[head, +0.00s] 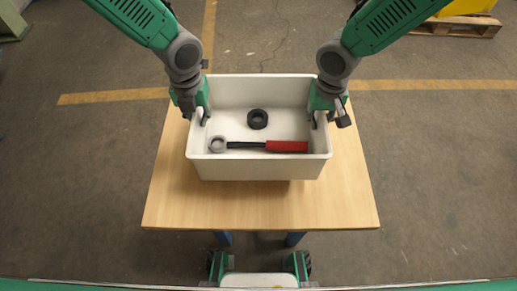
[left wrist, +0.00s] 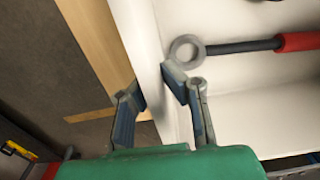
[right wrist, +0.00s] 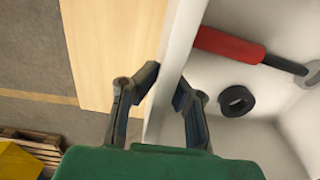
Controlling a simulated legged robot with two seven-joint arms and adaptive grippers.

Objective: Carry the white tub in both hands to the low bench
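The white tub (head: 260,168) is upright over a wooden-topped table or bench (head: 260,210); I cannot tell whether it rests on it or hangs just above. My right gripper (head: 321,118) straddles the opposite wall (right wrist: 180,45) the same way. Inside the tub lie a black ring (head: 257,119) and a red-handled tool with a grey ring end (head: 285,146). The tub hides part of the wooden top.
Yellow lines (head: 110,97) mark the grey floor. A wooden pallet with a yellow object (head: 465,24) stands at the far right. A green object (head: 12,25) is at the far left. The wooden top is bare around the tub, and the floor beside it is clear.

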